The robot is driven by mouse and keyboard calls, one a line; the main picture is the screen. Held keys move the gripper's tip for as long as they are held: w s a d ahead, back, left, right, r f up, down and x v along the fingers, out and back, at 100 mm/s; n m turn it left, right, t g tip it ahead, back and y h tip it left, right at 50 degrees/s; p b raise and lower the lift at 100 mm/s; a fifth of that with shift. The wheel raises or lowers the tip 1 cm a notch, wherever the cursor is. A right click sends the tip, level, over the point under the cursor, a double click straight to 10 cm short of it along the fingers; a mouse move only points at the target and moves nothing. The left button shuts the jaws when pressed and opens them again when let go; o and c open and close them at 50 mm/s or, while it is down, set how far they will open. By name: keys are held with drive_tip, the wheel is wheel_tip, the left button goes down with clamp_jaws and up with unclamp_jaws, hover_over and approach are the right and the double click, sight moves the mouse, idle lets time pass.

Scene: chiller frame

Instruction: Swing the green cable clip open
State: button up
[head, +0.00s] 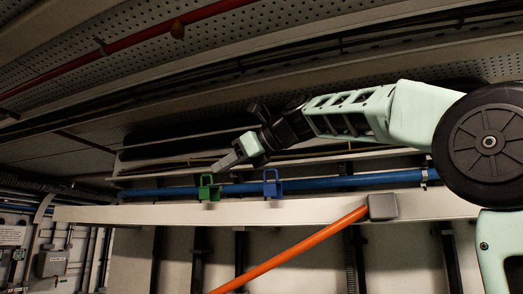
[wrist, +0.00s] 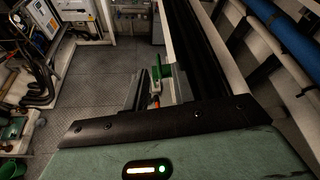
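The green cable clip (head: 208,191) sits on the blue pipe along the beam in the head view, left of a similar blue clip (head: 272,187). My gripper (head: 224,163) is just above and slightly right of the green clip, pointing left and down. In the wrist view the green clip (wrist: 161,71) shows beyond and between the two fingertips of my gripper (wrist: 158,84). The fingers stand apart with nothing held between them. Whether a finger touches the clip I cannot tell. The clip's lower part is partly hidden by the fingers in the wrist view.
The blue pipe (head: 330,184) runs above the pale beam (head: 150,214). An orange bar (head: 290,250) slants down from a grey block (head: 383,206) on the beam. A shelf-like ledge lies close behind my arm. The wrist view shows open floor (wrist: 105,75) far below.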

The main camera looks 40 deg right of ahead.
drive_tip(key=b+v, duration=0.2)
drive_tip(key=v, duration=0.9)
drive_tip(key=shift+s+d, duration=0.15)
drive_tip(key=shift+s, duration=0.1)
drive_tip(key=shift+r, duration=0.1)
